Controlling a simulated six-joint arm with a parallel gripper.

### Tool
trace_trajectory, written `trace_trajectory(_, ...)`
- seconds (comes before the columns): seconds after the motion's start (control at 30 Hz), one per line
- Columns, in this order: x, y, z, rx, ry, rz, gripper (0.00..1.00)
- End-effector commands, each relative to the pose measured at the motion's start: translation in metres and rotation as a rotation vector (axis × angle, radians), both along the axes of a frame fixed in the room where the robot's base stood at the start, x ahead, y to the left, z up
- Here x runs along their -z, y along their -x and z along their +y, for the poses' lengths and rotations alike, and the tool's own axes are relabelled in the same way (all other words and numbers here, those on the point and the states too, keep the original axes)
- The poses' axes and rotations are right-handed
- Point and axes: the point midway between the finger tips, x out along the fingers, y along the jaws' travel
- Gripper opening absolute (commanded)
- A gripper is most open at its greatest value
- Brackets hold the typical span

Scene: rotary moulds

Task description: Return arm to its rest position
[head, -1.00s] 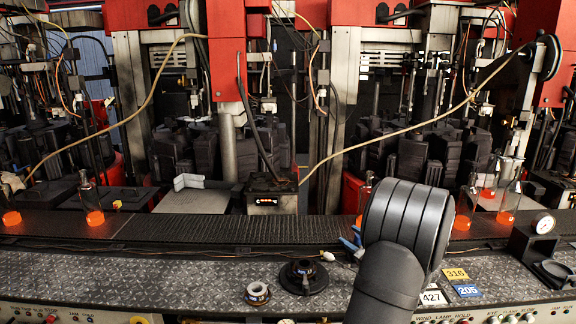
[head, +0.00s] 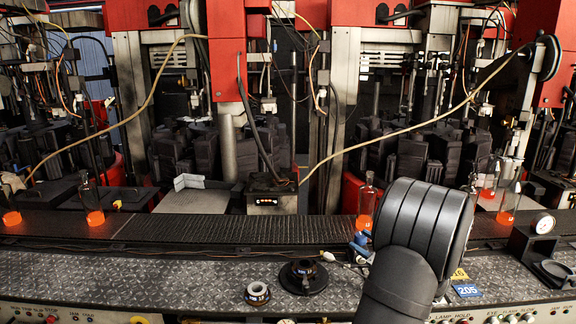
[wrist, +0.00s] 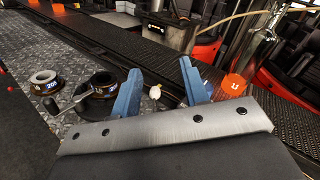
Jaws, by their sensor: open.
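My gripper shows in the wrist view (wrist: 160,90) as two blue fingers set wide apart, with nothing between them. In the head view my dark arm hides most of it; only a bit of blue (head: 361,243) shows at the arm's left edge, above the front ledge. In the wrist view a glass bottle with a glowing orange base (wrist: 234,86) stands on the conveyor beyond the right finger, apart from it. The same bottle shows in the head view (head: 366,208) just left of my arm.
The conveyor (head: 200,229) runs across behind the tread-plate ledge (head: 150,275). More orange-based bottles (head: 94,205) stand along it. A gauge (head: 543,223) and number plates (head: 467,290) are at right. The ledge's left is clear.

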Motion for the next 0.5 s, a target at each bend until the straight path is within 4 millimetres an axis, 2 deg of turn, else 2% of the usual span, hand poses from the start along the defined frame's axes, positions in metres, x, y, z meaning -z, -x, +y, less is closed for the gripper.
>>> trace_trajectory(0.23, 0.003, -0.04, 0.03, -0.003, -0.002, 0.001, 0.41)
trace_trajectory(0.47, -0.045, -0.038, 0.026, 0.001, 0.004, -0.005, 0.41)
trace_trajectory(0.5, -0.047, -0.031, 0.019, 0.004, 0.001, -0.002, 0.41)
